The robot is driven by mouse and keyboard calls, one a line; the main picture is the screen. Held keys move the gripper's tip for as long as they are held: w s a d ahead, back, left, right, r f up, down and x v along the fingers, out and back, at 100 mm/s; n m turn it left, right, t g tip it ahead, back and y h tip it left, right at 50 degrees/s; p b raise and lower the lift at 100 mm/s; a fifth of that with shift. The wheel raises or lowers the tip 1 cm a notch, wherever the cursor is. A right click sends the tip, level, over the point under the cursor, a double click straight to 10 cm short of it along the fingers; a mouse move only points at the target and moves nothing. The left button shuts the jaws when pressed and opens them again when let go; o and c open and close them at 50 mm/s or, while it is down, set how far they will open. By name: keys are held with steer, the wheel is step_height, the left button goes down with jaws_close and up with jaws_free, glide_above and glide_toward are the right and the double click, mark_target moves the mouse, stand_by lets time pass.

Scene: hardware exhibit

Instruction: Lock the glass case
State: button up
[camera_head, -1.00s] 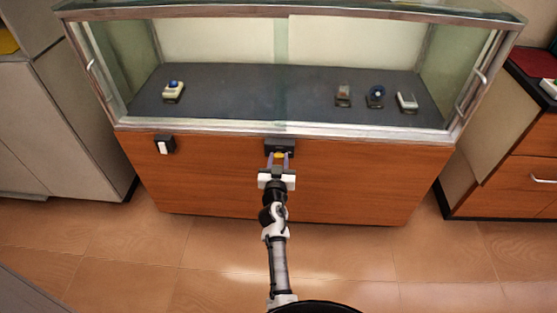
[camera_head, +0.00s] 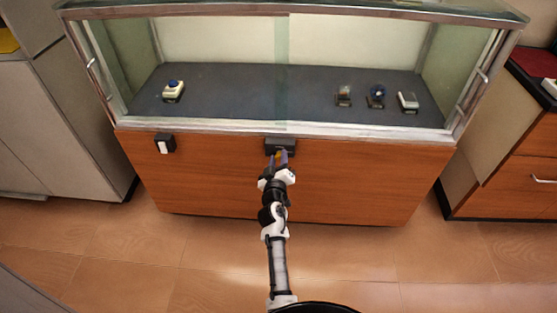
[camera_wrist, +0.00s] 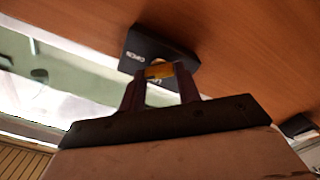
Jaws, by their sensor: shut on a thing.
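The glass case (camera_head: 370,128) stands ahead with a clear glass front over a brown wooden base. A small black lock box (camera_head: 280,144) is fixed to the base just under the metal sill, near the middle. My gripper (camera_head: 279,158) is in front of it, shut on a small yellow-orange key (camera_wrist: 160,71). In the wrist view the key is between the fingertips, right at the face of the lock box (camera_wrist: 142,46). How deep the key sits in the lock is hidden. White lettering on the box is too small to read surely.
A black and white switch (camera_head: 165,144) is on the base to the left. Several small devices sit inside the case on the dark shelf (camera_head: 235,95). Grey cabinets (camera_head: 80,120) stand left, a wooden drawer unit (camera_head: 515,150) right. The floor in front is clear.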

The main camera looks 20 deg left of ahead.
steer(key=n, duration=0.5)
steer(key=shift+a+n+p, duration=0.1)
steer(key=shift+n+p, duration=0.5)
steer(key=shift+n, duration=1.9)
steer(key=o, duration=1)
steer(key=shift+f, duration=0.1)
